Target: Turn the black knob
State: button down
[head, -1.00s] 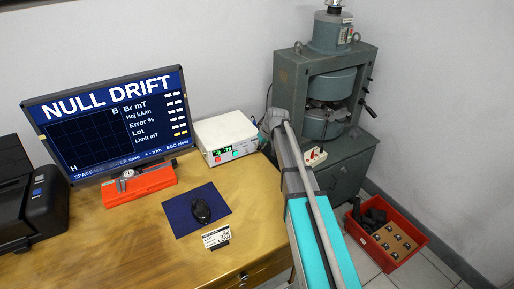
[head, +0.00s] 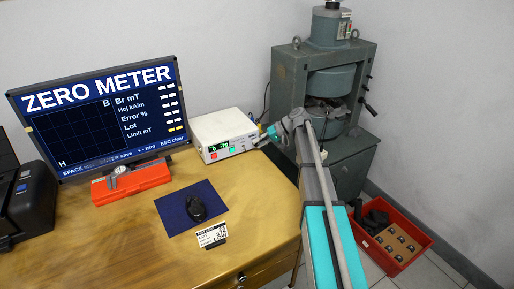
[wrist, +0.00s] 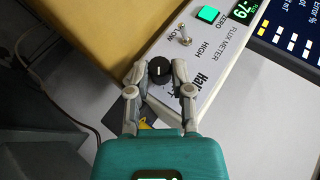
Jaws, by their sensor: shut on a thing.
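The black knob (wrist: 160,71) with a white pointer line sits on the front panel of the white flux meter (wrist: 212,70), in the wrist view. My gripper (wrist: 158,80) has a finger on either side of the knob and is shut on it. In the head view the flux meter (head: 222,128) stands on the desk beside the monitor. My gripper (head: 272,132) is at its right front end there, and the knob is hard to make out.
A green ZERO button (wrist: 208,14) and a toggle switch (wrist: 185,34) sit close to the knob. The monitor (head: 100,115) reads "ZERO METER". A red caliper case (head: 131,183) and a blue mat (head: 180,222) lie on the desk. A grey press (head: 290,85) stands at right.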

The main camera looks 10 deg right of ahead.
jog(key=shift+s, duration=0.1)
dwell(0.4)
jog(key=c, duration=0.5)
grip_release()
jog(key=shift+s, duration=0.1)
